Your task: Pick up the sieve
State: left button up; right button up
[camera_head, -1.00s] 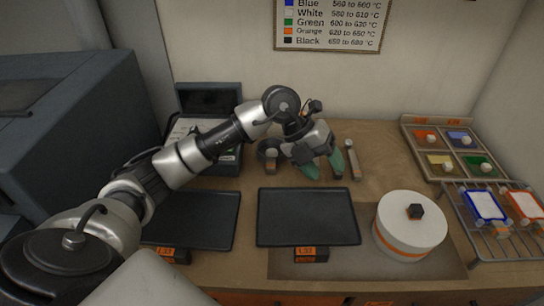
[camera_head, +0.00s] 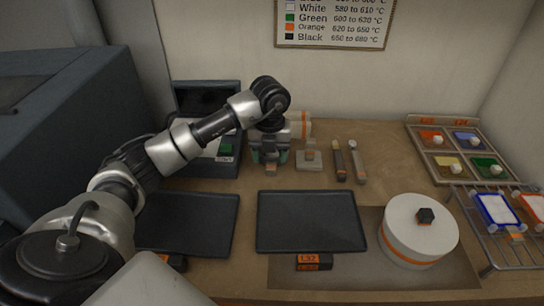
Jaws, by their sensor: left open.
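My left gripper (camera_head: 269,157) points down at the back of the table, with its greenish fingertips apart. The sieve's small wooden-looking handle (camera_head: 271,168) shows between and just below the fingertips. The sieve's dark round bowl is hidden behind the gripper. I cannot tell whether the fingers touch the handle. My right gripper is not in view.
Right of the gripper lie a small block on a grey pad (camera_head: 309,162) and two slim tools (camera_head: 339,160) (camera_head: 357,163). Dark trays (camera_head: 310,222) (camera_head: 190,222), a white round lidded pot (camera_head: 410,235), a wire rack (camera_head: 490,235) and a colour sample tray (camera_head: 437,168) stand around.

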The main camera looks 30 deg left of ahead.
aim_at(271, 165)
pick_arm(q)
jog(key=f, duration=0.3)
jog(key=shift+w+f, duration=0.2)
jog(key=shift+f, duration=0.1)
jog(key=c, duration=1)
jog(key=shift+r, duration=0.1)
